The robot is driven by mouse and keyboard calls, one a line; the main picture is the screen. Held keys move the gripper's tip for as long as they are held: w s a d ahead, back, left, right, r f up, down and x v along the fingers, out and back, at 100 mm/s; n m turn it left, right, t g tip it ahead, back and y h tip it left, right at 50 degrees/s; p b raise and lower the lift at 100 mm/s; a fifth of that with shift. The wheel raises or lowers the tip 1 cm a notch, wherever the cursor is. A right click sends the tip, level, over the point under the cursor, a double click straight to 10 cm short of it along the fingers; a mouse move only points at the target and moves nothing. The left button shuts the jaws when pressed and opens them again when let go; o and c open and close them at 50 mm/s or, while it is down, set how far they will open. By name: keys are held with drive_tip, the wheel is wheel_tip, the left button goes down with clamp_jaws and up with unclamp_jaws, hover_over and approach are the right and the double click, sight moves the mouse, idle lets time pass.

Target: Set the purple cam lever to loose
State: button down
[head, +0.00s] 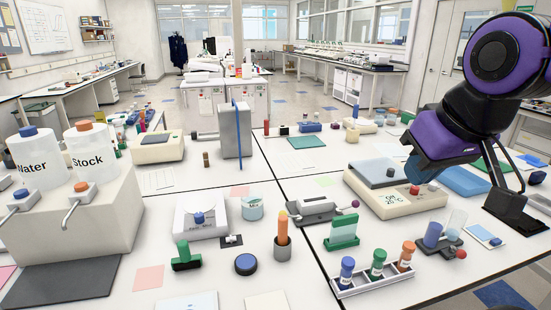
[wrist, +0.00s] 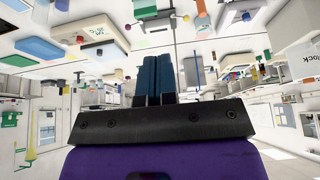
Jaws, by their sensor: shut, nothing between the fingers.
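The purple cam lever shows as a small purple knob (head: 355,204) at the right end of a low grey clamp-like device (head: 314,210) on the middle of the bench. The exact angle of its arm is hard to tell at this size. My gripper (head: 422,170) is to the right of and above the knob, apart from it, over a thermal cycler with a display (head: 412,203). In the wrist view the two blue fingers (wrist: 153,78) are together with nothing between them. The wrist view shows the bench upside down.
A green rack (head: 343,232) and a tray with several capped tubes (head: 373,278) stand in front of the lever. An orange tube in a holder (head: 282,240) is to the left. A phone-like stand (head: 515,205) and blue-capped items (head: 433,235) are on the right.

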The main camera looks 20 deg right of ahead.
drive_tip(key=w+d+f+g, duration=0.1)
drive_tip(key=w+d+f, duration=0.35)
drive_tip(key=w, duration=0.35)
drive_tip(key=w+d+f, duration=0.3)
drive_tip(key=w+f, duration=0.2)
drive_tip(key=w, duration=0.3)
drive_tip(key=w+d+f+g, duration=0.1)
drive_tip(key=w+d+f, duration=0.3)
drive_tip(key=w, duration=0.4)
drive_tip(key=w+d+f, duration=0.2)
drive_tip(key=f, duration=0.4)
drive_tip(key=w+d+f, duration=0.2)
drive_tip(key=f, duration=0.5)
drive_tip(key=w+d+f, duration=0.2)
drive_tip(key=w+f, duration=0.1)
drive_tip(key=f, duration=0.3)
drive_tip(key=shift+d+f, duration=0.2)
drive_tip(key=shift+f, duration=0.1)
drive_tip(key=shift+w+f, duration=0.1)
drive_tip(key=shift+w, duration=1.1)
drive_tip(key=shift+w+f, duration=0.15)
drive_tip(key=shift+w, duration=0.55)
drive_tip(key=shift+d, duration=0.1)
